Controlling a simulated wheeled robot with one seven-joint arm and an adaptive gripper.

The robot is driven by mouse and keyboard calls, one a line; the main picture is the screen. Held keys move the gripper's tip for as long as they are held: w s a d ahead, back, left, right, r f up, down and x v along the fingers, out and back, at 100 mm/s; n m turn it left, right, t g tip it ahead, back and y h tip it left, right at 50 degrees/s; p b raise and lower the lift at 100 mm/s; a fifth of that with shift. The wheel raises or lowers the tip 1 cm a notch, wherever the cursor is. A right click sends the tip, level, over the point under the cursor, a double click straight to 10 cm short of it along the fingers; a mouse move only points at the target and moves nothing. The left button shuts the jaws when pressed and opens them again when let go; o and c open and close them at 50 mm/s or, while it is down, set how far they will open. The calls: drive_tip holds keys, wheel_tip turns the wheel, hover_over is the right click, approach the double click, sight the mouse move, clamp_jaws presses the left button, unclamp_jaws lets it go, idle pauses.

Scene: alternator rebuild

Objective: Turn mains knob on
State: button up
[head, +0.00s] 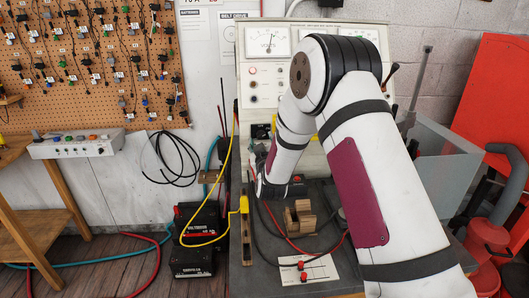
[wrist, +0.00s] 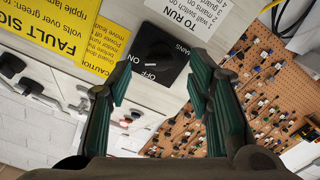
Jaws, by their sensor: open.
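The mains knob (wrist: 160,50) is black on a black plate marked MAINS, ON and OFF, seen in the upper middle of the wrist view. Which mark it points to I cannot tell. My gripper (wrist: 161,62) is open, its green-padded fingers on the left and right of the knob plate in this view. Nothing shows between the fingers except the panel and knob; contact with the knob cannot be made out. In the head view my arm reaches to the test bench panel (head: 253,72) and hides much of its lower part.
Yellow FAULT labels (wrist: 52,32) and a white TO RUN label (wrist: 195,14) flank the knob. The grey bench top (head: 290,284) holds a wooden block (head: 299,218) and cables. Black batteries (head: 196,222) stand at left. A pegboard (head: 95,65) hangs on the wall.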

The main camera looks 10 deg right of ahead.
drive_tip(key=s+a, duration=0.1)
drive_tip(key=s, duration=0.8)
drive_tip(key=shift+s+a, duration=0.15)
drive_tip(key=shift+s, duration=0.15)
drive_tip(key=s+r+m+g+y, duration=0.25)
drive_tip(key=s+r+g, duration=0.35)
drive_tip(key=s+r, duration=0.6)
drive_tip(key=s+d+m+g, duration=0.1)
drive_tip(key=s+g, duration=0.6)
drive_tip(key=s, duration=2.2)
drive_tip(key=shift+d+m, duration=0.35)
drive_tip(key=shift+d, duration=0.2)
drive_tip(key=shift+w+f, duration=0.1)
